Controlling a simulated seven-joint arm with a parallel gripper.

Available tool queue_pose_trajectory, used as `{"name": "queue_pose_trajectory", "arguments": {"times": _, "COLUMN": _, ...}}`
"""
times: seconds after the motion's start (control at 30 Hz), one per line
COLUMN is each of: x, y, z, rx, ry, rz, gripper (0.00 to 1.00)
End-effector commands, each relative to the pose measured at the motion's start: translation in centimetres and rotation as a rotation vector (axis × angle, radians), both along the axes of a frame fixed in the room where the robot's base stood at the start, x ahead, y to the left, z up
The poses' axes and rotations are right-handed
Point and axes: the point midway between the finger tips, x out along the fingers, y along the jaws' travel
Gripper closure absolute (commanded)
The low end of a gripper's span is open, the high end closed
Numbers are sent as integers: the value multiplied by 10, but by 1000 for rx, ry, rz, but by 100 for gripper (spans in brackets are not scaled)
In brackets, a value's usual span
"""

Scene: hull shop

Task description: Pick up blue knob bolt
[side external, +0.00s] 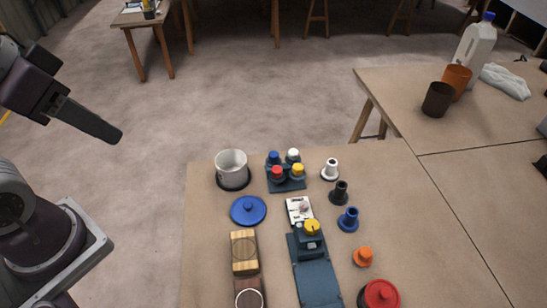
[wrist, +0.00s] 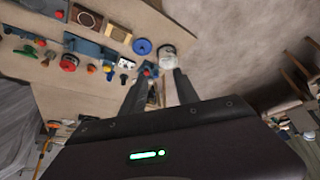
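The blue knob bolt (side external: 348,219) stands on the right part of the table in the side view, between a black knob bolt (side external: 339,192) and an orange one (side external: 363,257). In the wrist view it appears as a small blue shape (wrist: 109,73) left of the fingers. My gripper (side external: 112,134) hangs in the air left of the table, well away from the bolt. In the wrist view its two fingers (wrist: 158,84) are apart with nothing visibly held between them. The fingers hide part of the table there.
A white knob bolt (side external: 330,169) and red lid (side external: 380,295) stand in the same row. A metal pot (side external: 231,168), blue lid (side external: 248,210), holder with coloured knobs (side external: 286,184), wooden block (side external: 244,252) and blue-grey device (side external: 315,282) occupy the table's left and middle.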

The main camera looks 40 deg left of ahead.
Motion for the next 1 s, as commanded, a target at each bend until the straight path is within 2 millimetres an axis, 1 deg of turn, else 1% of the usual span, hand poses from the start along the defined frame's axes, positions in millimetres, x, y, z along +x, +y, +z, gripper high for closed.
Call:
{"name": "queue_pose_trajectory", "arguments": {"times": 0.07, "x": 20, "y": -2, "z": 7, "rx": -60, "ry": 30, "rz": 90, "gripper": 63}}
{"name": "queue_pose_trajectory", "arguments": {"times": 0.13, "x": 56, "y": -7, "z": 14, "rx": -162, "ry": 79, "rz": 261, "gripper": 63}}
{"name": "queue_pose_trajectory", "arguments": {"times": 0.17, "x": 76, "y": -9, "z": 15, "rx": -213, "ry": 104, "rz": 354, "gripper": 63}}
{"name": "queue_pose_trajectory", "arguments": {"times": 0.2, "x": 104, "y": -12, "z": 13, "rx": -279, "ry": 139, "rz": 488, "gripper": 63}}
{"name": "queue_pose_trajectory", "arguments": {"times": 0.27, "x": 147, "y": -16, "z": 3, "rx": -367, "ry": 188, "rz": 695, "gripper": 63}}
{"name": "queue_pose_trajectory", "arguments": {"times": 0.3, "x": 175, "y": -19, "z": -8, "rx": -419, "ry": 222, "rz": 833, "gripper": 63}}
{"name": "queue_pose_trajectory", "arguments": {"times": 0.37, "x": 215, "y": -24, "z": -33, "rx": -487, "ry": 266, "rz": 1050, "gripper": 63}}
{"name": "queue_pose_trajectory", "arguments": {"times": 0.4, "x": 241, "y": -26, "z": -54, "rx": -524, "ry": 291, "rz": 1194, "gripper": 63}}
{"name": "queue_pose_trajectory", "arguments": {"times": 0.47, "x": 274, "y": -31, "z": -90, "rx": -569, "ry": 323, "rz": 1405, "gripper": 63}}
{"name": "queue_pose_trajectory", "arguments": {"times": 0.5, "x": 292, "y": -34, "z": -115, "rx": -590, "ry": 338, "rz": 1536, "gripper": 63}}
{"name": "queue_pose_trajectory", "arguments": {"times": 0.57, "x": 312, "y": -37, "z": -151, "rx": -614, "ry": 352, "rz": 1711, "gripper": 63}}
{"name": "queue_pose_trajectory", "arguments": {"times": 0.6, "x": 322, "y": -39, "z": -172, "rx": -625, "ry": 356, "rz": 1808, "gripper": 63}}
{"name": "queue_pose_trajectory", "arguments": {"times": 0.7, "x": 336, "y": -42, "z": -211, "rx": -640, "ry": 357, "rz": 1977, "gripper": 63}}
{"name": "queue_pose_trajectory", "arguments": {"times": 0.8, "x": 341, "y": -43, "z": -229, "rx": -646, "ry": 356, "rz": 2051, "gripper": 63}}
{"name": "queue_pose_trajectory", "arguments": {"times": 1.0, "x": 342, "y": -48, "z": -258, "rx": -645, "ry": 357, "rz": 2061, "gripper": 63}}
